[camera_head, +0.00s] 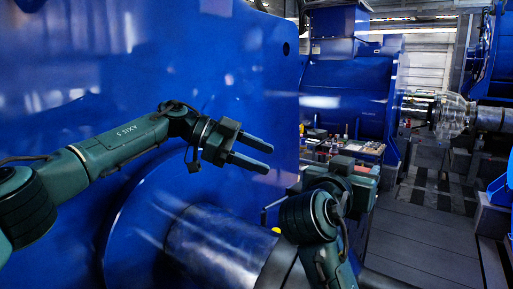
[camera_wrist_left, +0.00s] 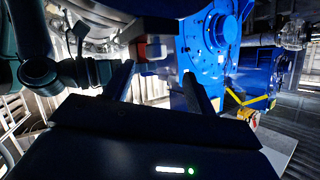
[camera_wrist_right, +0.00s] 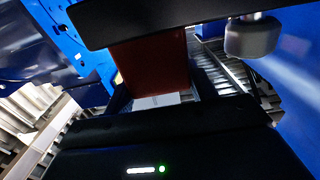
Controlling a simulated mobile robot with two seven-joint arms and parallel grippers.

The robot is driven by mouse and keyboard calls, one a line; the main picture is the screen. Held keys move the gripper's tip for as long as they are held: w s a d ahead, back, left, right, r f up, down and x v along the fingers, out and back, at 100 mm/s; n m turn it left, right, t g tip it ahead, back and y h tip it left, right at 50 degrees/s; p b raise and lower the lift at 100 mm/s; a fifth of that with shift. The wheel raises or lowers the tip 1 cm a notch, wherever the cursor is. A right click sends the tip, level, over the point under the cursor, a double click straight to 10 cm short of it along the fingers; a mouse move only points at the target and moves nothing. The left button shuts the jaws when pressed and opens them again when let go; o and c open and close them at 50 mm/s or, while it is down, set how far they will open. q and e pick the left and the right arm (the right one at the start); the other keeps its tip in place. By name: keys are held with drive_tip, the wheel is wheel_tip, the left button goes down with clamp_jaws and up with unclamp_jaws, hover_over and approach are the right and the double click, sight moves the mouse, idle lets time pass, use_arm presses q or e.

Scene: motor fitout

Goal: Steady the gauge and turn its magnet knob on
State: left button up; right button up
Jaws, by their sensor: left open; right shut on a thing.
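My left gripper (camera_head: 268,157) is open and empty in front of the large blue housing, its fingers pointing right. In the left wrist view, a dark block with a red side (camera_wrist_left: 152,46) shows beyond and between the open fingers. My right gripper (camera_head: 335,178) is mostly hidden behind its own arm in the head view. In the right wrist view it is shut on a dark red block (camera_wrist_right: 152,66), which looks like the gauge's base. A grey round knob-like part (camera_wrist_right: 252,36) is beside it. I cannot make out the gauge's dial; a small yellow spot (camera_head: 276,230) shows near the shaft.
The blue housing (camera_head: 230,60) fills the left, with a thick grey shaft (camera_head: 220,245) below the left gripper. A cluttered bench (camera_head: 345,145) stands behind the right gripper. Another blue machine (camera_head: 350,90) is beyond it. The floor (camera_head: 425,240) at right is clear.

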use_arm(q)
drive_tip(key=shift+s+a+r+n+g, duration=0.1)
drive_tip(key=shift+r+n+g, duration=0.1)
drive_tip(key=shift+r+n, duration=0.3)
drive_tip(key=shift+s+a+r+n+g, duration=0.1)
drive_tip(key=shift+r+n+g, duration=0.1)
drive_tip(key=shift+r+n, duration=0.3)
drive_tip(key=shift+f, duration=0.1)
use_arm(e)
drive_tip(key=o, duration=1.2)
drive_tip(key=shift+c, duration=0.2)
